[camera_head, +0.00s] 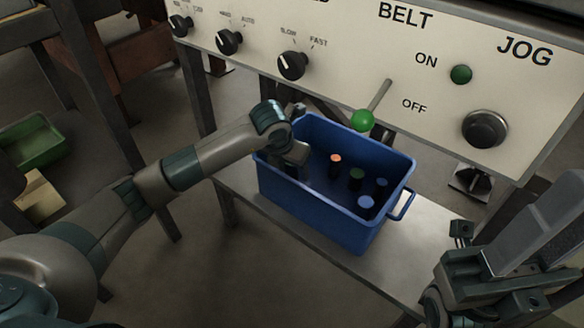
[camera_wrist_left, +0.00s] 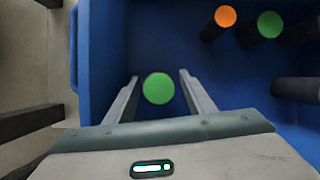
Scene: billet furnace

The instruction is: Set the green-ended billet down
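A green-ended billet (camera_wrist_left: 158,88) stands between the fingers of my left gripper (camera_wrist_left: 159,84) in the left wrist view, with a narrow gap showing on each side. The left gripper is open around it. In the head view my left gripper (camera_head: 291,158) reaches down inside the left end of the blue crate (camera_head: 318,207), and mostly hides this billet. A second green-ended billet (camera_head: 357,174) stands further right in the crate. My right gripper (camera_head: 450,265) is at the lower right, outside the crate; its finger opening is unclear.
An orange-ended billet (camera_head: 335,159) and two blue-ended billets (camera_head: 365,202) (camera_head: 381,182) stand in the crate. The crate is on a grey bench (camera_head: 260,205). A control panel (camera_head: 350,40) with a green-knobbed lever (camera_head: 363,120) overhangs the crate's far side.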

